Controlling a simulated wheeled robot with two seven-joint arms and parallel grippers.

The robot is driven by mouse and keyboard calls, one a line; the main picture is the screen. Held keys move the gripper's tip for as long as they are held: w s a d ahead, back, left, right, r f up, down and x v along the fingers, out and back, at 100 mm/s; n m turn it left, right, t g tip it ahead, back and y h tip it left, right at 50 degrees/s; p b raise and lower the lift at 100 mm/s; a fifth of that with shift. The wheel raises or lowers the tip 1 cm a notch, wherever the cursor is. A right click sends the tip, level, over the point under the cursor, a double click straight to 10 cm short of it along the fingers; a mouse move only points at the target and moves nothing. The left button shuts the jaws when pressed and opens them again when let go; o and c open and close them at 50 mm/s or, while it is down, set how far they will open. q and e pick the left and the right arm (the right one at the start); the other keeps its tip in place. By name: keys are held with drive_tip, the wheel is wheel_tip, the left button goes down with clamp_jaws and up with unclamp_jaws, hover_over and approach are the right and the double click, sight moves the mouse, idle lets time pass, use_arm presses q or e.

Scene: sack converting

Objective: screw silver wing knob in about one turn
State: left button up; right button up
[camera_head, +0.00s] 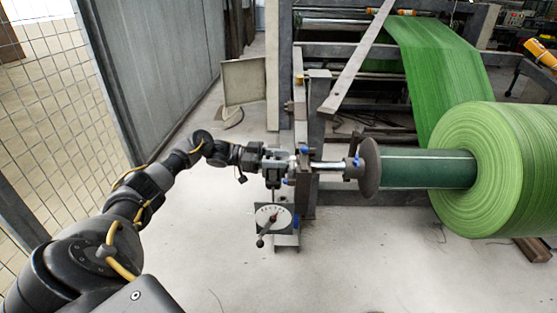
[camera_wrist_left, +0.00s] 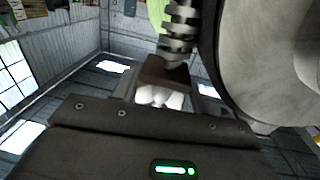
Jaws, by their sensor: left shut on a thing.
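My left gripper (camera_head: 284,164) reaches in from the left to the near end of the roll's shaft (camera_head: 328,165). It is shut on the silver wing knob, which shows as a pale, lobed shape in the left wrist view (camera_wrist_left: 160,97), just beyond the dark gripper body. In the head view the fingers and nearby fittings largely hide the knob. A dark block and a coiled, spring-like part (camera_wrist_left: 180,30) stand just beyond the knob in the wrist view. My right gripper is in neither view.
A round flange (camera_head: 370,167) sits on the shaft, right of my gripper, before the large green roll (camera_head: 510,165). A dial with a crank (camera_head: 272,217) is below my gripper. A steel post (camera_head: 318,110) stands close behind. Mesh fencing (camera_head: 50,90) is at left.

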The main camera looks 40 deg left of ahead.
use_arm(q)
drive_tip(key=shift+r, duration=0.1)
drive_tip(key=o, duration=1)
drive_tip(key=shift+a, duration=0.1)
drive_tip(key=v, duration=1)
drive_tip(key=shift+s+a+b, duration=0.3)
drive_tip(key=shift+b, duration=0.1)
